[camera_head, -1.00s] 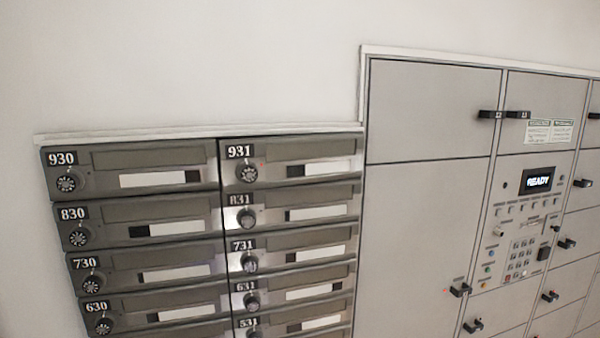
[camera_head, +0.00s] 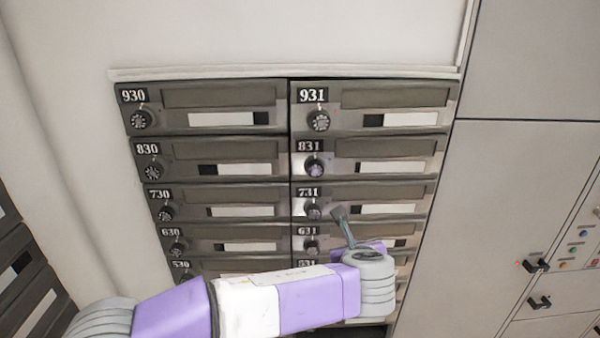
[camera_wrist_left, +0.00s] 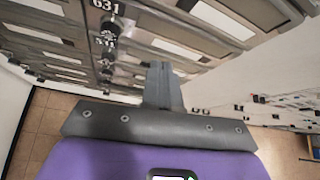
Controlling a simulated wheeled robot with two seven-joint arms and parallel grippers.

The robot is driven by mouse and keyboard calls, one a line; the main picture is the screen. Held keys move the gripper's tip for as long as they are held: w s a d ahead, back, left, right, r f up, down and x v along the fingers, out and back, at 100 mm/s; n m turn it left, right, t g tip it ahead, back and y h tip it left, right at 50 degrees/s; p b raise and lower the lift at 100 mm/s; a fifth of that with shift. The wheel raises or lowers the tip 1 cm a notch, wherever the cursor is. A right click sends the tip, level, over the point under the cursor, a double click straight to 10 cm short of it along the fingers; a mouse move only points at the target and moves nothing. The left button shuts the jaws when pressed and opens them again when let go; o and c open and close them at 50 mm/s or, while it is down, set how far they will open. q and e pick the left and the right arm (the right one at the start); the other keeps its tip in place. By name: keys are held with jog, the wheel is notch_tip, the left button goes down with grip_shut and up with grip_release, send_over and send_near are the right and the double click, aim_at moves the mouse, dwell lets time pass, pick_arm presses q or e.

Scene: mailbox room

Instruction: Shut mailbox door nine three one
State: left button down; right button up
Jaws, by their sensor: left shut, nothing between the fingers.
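Mailbox door 931 (camera_head: 375,107) is at the top of the right mailbox column in the head view. It has a round dial, a dark slot and a white label, and looks flush with its neighbours. I cannot make out any gap at its edges. My left gripper (camera_head: 338,211) is shut and empty, in front of door 731 and below door 931. In the left wrist view its closed fingers (camera_wrist_left: 161,72) point toward the mailbox fronts, near the door marked 631. I cannot tell whether they touch. My right gripper is not in view.
Door 930 (camera_head: 204,108) is left of door 931, and door 831 (camera_head: 372,157) is right below it. Large parcel lockers (camera_head: 535,60) stand to the right. More mailboxes (camera_head: 28,285) show at the lower left. The wall above is bare.

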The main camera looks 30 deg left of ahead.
pick_arm(q)
notch_tip(320, 180, up, 10)
jog(key=s+a+t+y, duration=0.2)
jog(key=s, duration=0.1)
jog(key=t+y, duration=0.2)
jog(key=y, duration=0.2)
send_near(297, 124)
jog(key=p+x, duration=0.1)
jog(key=x, duration=0.6)
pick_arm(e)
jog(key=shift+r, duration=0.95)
